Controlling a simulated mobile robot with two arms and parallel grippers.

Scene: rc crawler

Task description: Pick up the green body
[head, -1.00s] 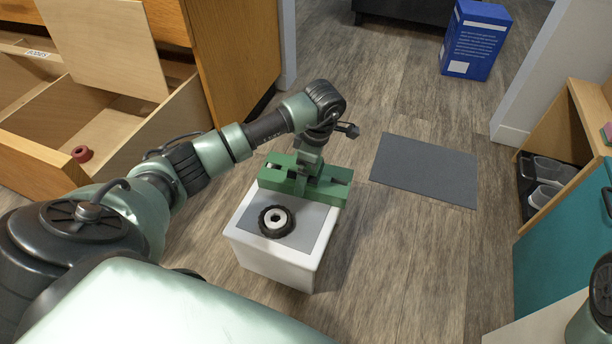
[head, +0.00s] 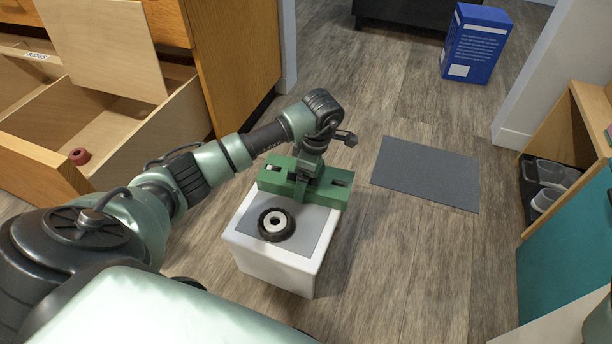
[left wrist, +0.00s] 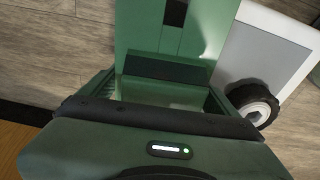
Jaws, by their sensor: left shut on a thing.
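The green body (head: 328,195) is a long green block with dark slots, at the far end of a white stand. My left gripper (head: 307,178) comes down on it from above and is shut on it near its middle. In the left wrist view the green body (left wrist: 150,40) lies between the fingers, with the gripper housing hiding part of it. I cannot tell whether the body touches the stand. My right gripper is not in view.
The white stand (head: 262,262) has a grey top and a black wheel (head: 276,224) with a pale hub. A dark grey mat (head: 425,174) lies on the floor to the right. A blue box (head: 475,42) stands farther back. An open wooden drawer (head: 140,130) is at left, a teal-sided shelf (head: 570,255) at right.

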